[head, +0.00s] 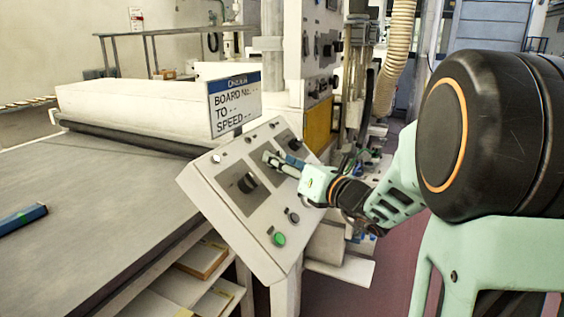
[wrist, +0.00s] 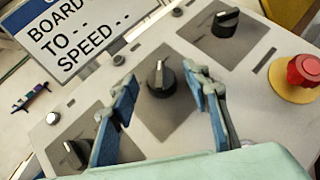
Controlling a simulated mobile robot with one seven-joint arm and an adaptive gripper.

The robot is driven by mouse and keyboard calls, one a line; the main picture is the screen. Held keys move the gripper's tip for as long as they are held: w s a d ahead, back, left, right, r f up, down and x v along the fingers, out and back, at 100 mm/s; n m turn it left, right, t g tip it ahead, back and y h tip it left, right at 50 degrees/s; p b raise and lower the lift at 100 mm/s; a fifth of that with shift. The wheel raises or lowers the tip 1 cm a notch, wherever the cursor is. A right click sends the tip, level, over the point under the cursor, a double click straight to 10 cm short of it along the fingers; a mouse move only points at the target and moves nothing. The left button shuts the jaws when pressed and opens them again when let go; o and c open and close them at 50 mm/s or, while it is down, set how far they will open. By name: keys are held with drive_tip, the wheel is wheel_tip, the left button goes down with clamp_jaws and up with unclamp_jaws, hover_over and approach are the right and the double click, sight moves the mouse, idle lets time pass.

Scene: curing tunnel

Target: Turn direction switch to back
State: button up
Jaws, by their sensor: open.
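A sloped white control panel (head: 208,190) carries several black rotary knobs on dark grey plates. I cannot read labels that tell which one is the direction switch. My gripper (head: 275,159) is over the panel's upper middle, open, with blue fingers. In the wrist view, the middle black knob (wrist: 159,80) with a white pointer line lies between the fingertips (wrist: 161,80), with a gap visible on both sides. Another knob (wrist: 226,20) is beyond it at upper right, and a third knob (wrist: 74,153) is at lower left, partly beside the left finger. In the head view, my gripper hides the middle knob.
A red mushroom button (wrist: 305,70) on a yellow base is right of the knobs. A green button (head: 278,239) is at the panel's lower edge. A display sign (head: 234,103) stands behind the panel. A grey conveyor belt (head: 100,200) runs at left.

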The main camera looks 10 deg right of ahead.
drive_tip(key=c, duration=1.2)
drive_tip(key=shift+o, duration=0.2)
